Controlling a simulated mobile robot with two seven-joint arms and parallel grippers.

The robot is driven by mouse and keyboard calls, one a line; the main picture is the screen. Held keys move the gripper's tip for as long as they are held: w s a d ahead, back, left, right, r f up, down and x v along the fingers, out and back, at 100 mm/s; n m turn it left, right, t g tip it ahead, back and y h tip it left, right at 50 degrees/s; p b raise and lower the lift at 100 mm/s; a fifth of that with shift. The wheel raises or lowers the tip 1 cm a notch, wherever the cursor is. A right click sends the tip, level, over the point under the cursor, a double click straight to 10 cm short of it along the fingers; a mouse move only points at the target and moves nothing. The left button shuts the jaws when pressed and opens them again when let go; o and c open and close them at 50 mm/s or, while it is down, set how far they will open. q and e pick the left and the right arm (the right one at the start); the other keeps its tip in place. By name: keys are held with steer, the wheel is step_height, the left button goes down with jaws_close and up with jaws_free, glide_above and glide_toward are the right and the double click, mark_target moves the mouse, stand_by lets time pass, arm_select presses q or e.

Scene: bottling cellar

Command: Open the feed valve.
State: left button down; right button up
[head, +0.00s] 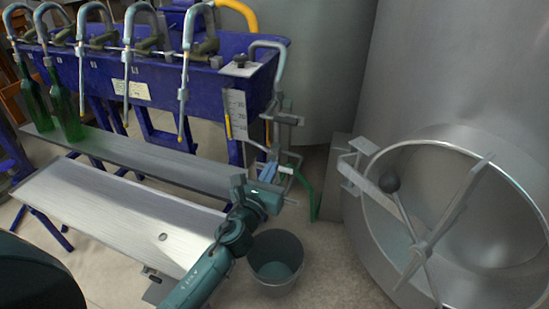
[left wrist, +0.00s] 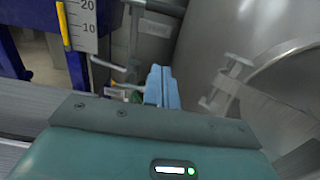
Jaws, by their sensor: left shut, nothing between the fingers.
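The feed valve seems to be among the grey metal fittings (head: 284,119) on the pipe at the right end of the blue filler trough. A grey lever-like bar (left wrist: 106,63) and small fittings with a green part (left wrist: 134,97) show in the left wrist view, partly hidden by my fingers. I cannot tell the valve's handle position. My left gripper (head: 268,172) is shut and empty, its pale blue fingers together just below and in front of these fittings. The fingers also show in the left wrist view (left wrist: 162,88). I cannot tell whether they touch anything. My right gripper is not in view.
A grey bucket (head: 275,262) stands on the floor beside my left forearm. A green hose (head: 310,196) runs down behind the gripper. The steel bench (head: 115,208) is on the left. Green bottles (head: 64,105) stand under the filler spouts.

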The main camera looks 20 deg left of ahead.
arm_select(q)
steer(key=w+r+p, duration=0.2)
steer(key=w+r, duration=0.2)
steer(key=w, duration=0.5)
steer(key=shift+w+d+r, duration=0.15)
steer(key=shift+r, duration=0.05)
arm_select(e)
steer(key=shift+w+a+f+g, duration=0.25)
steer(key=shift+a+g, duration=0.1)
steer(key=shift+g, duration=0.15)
